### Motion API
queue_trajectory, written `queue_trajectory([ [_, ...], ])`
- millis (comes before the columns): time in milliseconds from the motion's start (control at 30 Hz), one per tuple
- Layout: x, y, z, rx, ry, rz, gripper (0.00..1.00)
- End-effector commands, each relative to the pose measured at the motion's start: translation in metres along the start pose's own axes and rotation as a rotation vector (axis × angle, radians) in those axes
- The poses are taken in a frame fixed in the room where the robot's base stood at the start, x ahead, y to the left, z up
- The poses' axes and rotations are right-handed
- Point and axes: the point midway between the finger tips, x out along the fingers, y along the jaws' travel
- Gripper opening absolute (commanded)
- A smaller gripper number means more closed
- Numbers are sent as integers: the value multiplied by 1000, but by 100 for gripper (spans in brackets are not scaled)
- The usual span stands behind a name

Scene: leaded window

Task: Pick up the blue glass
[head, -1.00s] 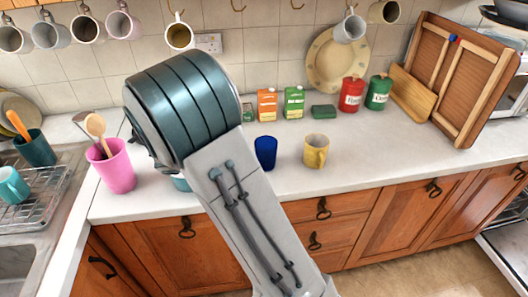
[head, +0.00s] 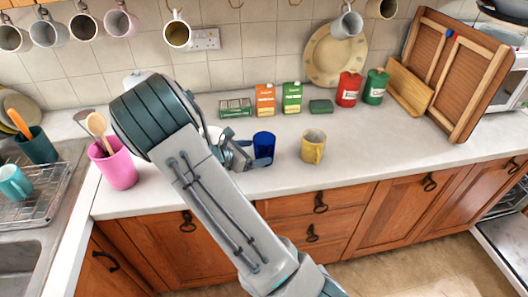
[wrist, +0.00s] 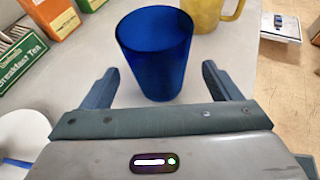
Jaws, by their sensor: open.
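The blue glass (head: 264,146) stands upright on the worktop, left of the yellow mug (head: 312,146) in the head view. In the wrist view the blue glass (wrist: 155,52) is straight ahead, with its base near the fingertips. My gripper (head: 250,158) is open beside the left of the glass in the head view. In the wrist view my gripper (wrist: 160,78) has one finger on each side of the glass, with gaps visible. It is not shut on anything.
The yellow mug also shows close behind the glass in the wrist view (wrist: 208,12). Cartons (head: 265,100) and red and green canisters (head: 348,89) stand by the wall. A pink utensil pot (head: 115,165) is at left. The worktop (head: 365,143) right of the mug is clear.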

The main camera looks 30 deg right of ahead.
Motion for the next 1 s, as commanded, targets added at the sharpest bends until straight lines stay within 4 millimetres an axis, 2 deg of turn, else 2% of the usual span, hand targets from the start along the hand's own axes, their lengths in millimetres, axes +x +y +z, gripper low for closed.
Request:
queue_trajectory([
  [300, 41, 1, -2, -1, 0, -3, 83],
  [600, 47, 1, -3, 2, 1, -2, 83],
  [667, 47, 1, -3, 2, 1, -2, 70],
  [800, 46, 1, -3, 2, 1, -2, 31],
  [833, 46, 1, -3, 2, 1, -2, 27],
  [1000, 46, 1, -2, 2, 0, -2, 27],
])
